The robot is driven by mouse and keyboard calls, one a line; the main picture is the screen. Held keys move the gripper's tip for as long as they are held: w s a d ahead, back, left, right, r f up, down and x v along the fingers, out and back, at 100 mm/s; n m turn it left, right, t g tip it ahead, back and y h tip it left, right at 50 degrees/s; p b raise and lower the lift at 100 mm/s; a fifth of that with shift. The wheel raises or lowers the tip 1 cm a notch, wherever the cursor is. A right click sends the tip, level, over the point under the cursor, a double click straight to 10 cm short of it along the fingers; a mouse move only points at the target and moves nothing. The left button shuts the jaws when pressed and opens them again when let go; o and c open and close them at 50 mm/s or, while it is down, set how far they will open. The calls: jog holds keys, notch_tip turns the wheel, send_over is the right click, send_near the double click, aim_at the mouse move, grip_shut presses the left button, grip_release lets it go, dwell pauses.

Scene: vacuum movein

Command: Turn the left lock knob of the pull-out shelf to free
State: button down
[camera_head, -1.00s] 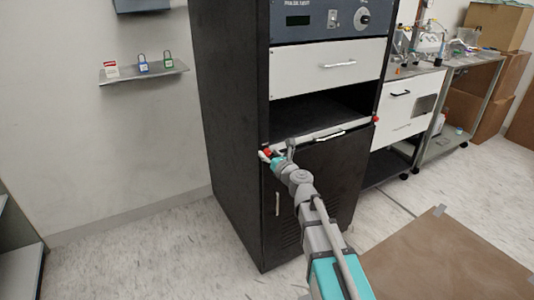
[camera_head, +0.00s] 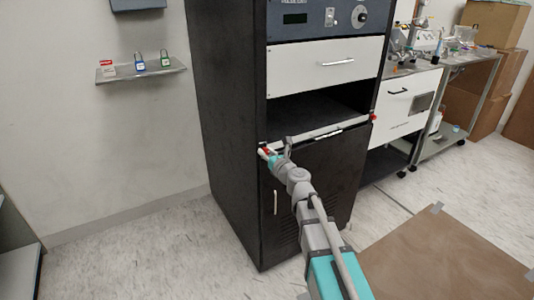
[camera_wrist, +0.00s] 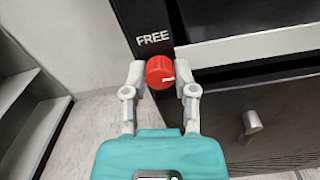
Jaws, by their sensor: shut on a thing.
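The red left lock knob (camera_wrist: 159,70) is at the left end of the pull-out shelf in the wrist view. Its short white mark points to the right, while the white word FREE (camera_wrist: 152,38) is printed on the black frame above it. My gripper (camera_wrist: 160,78) has its two fingers on either side of the knob, shut on it. In the head view, my gripper (camera_head: 267,155) is at the left end of the white shelf front (camera_head: 310,135), and the knob is partly hidden by it.
The right red knob (camera_head: 373,118) is at the shelf's other end. Below the shelf is a black cabinet door with a handle (camera_head: 275,202). A wall ledge (camera_head: 150,72) with padlocks is at the left. The floor left of the cabinet is clear.

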jog(key=shift+d, duration=0.1)
jog(key=n, duration=0.4)
jog(key=shift+w, duration=0.1)
jog(key=n, duration=0.4)
jog(key=shift+n, duration=0.4)
jog(key=n, duration=0.4)
jog(key=shift+n, duration=2.5)
jog(key=shift+c, duration=2)
grip_release()
